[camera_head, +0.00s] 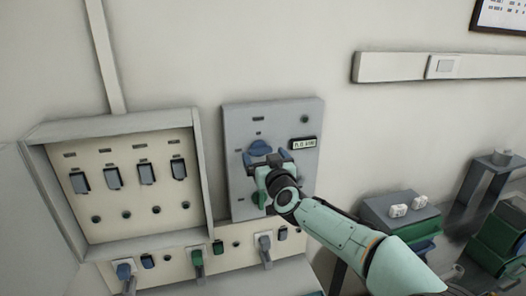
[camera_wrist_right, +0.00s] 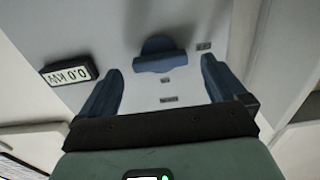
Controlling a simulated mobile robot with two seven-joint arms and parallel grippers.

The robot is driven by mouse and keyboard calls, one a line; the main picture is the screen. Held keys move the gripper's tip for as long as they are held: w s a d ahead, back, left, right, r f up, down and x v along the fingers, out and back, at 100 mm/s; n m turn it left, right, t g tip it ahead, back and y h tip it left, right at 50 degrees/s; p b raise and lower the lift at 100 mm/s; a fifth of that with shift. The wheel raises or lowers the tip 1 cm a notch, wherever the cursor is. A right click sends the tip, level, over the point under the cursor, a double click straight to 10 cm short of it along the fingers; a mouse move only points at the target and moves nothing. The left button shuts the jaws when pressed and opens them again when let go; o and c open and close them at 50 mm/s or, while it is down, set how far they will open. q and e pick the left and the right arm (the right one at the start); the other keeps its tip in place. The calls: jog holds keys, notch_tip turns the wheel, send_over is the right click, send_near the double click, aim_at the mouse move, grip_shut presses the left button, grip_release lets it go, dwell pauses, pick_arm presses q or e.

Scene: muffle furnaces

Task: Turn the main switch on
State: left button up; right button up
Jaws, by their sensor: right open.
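A grey panel (camera_head: 238,118) on the wall carries a blue rotary switch (camera_head: 259,147), which I take for the main switch. A small display (camera_head: 303,143) sits to its right. My right gripper (camera_head: 268,164) is in front of the panel, just below the switch, and hides part of the panel. In the right wrist view, which is upside down, the switch (camera_wrist_right: 160,58) shows between and beyond the two blue fingers of the right gripper (camera_wrist_right: 161,68). The fingers are apart and empty; I cannot tell how near the panel they are. My left gripper is not in view.
A framed breaker box (camera_head: 125,128) with several dark switches is left of the panel. Several plugs sit in the strip (camera_head: 215,240) below. A wall rail (camera_head: 400,67) is at upper right. Grey and green equipment (camera_head: 401,212) stands at lower right.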

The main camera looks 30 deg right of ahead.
jog(key=shift+x, duration=1)
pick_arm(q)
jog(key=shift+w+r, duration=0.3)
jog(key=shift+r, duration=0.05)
pick_arm(e)
jog(key=shift+s, duration=0.1)
jog(key=shift+c, duration=0.3)
jog(key=c, duration=1)
